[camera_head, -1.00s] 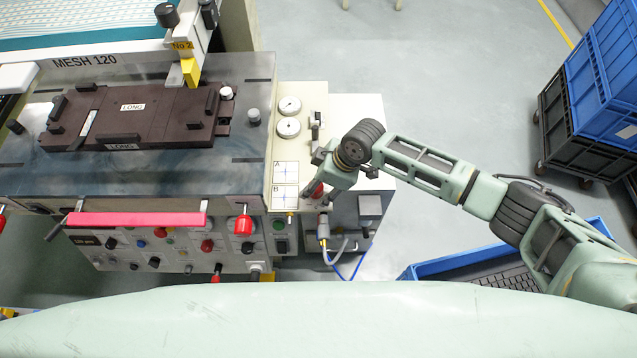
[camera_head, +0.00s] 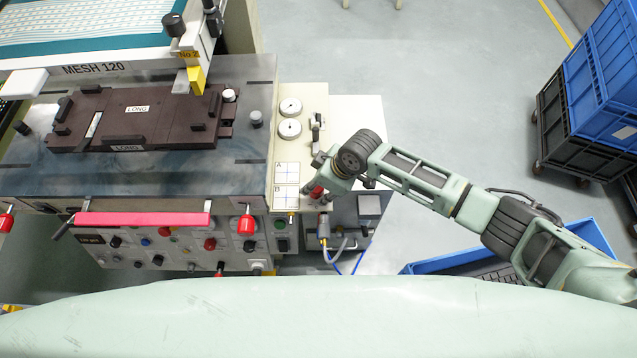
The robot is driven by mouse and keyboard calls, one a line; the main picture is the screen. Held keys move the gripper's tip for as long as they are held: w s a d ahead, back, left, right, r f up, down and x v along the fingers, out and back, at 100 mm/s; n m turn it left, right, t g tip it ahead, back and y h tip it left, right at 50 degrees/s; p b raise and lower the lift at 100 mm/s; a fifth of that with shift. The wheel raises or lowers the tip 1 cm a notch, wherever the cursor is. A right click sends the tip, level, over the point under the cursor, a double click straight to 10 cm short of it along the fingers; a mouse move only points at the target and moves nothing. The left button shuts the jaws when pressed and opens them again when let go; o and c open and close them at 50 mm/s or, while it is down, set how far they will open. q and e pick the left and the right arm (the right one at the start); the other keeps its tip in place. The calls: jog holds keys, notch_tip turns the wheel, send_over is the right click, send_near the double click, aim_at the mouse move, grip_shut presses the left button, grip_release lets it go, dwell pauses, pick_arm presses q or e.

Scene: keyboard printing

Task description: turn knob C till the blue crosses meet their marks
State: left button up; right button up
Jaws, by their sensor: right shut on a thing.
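My right gripper (camera_head: 318,187) reaches in from the right to the front right corner of the printing machine. It is shut on a red knob (camera_head: 316,192), mostly hidden by the fingers; no letter on it can be read. Just left of it are two white mark windows, A (camera_head: 286,172) above and B (camera_head: 286,198) below, each with thin blue cross lines. At this size I cannot tell whether the crosses sit on their marks. My left gripper is not in view.
Two round dials (camera_head: 290,118) and a small lever (camera_head: 316,131) stand behind the windows. A brown fixture (camera_head: 170,112) lies on the machine's plate. Another red knob (camera_head: 246,223) is at the front. A blue bin (camera_head: 415,268) lies under my right arm; blue crates (camera_head: 598,70) stand at the right.

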jog(key=shift+w+r, duration=0.15)
jog(key=shift+w, duration=0.1)
jog(key=o, duration=0.9)
jog(key=shift+d, duration=0.1)
jog(key=shift+o, duration=0.8)
jog(key=shift+s, duration=0.1)
jog(key=v, duration=1.2)
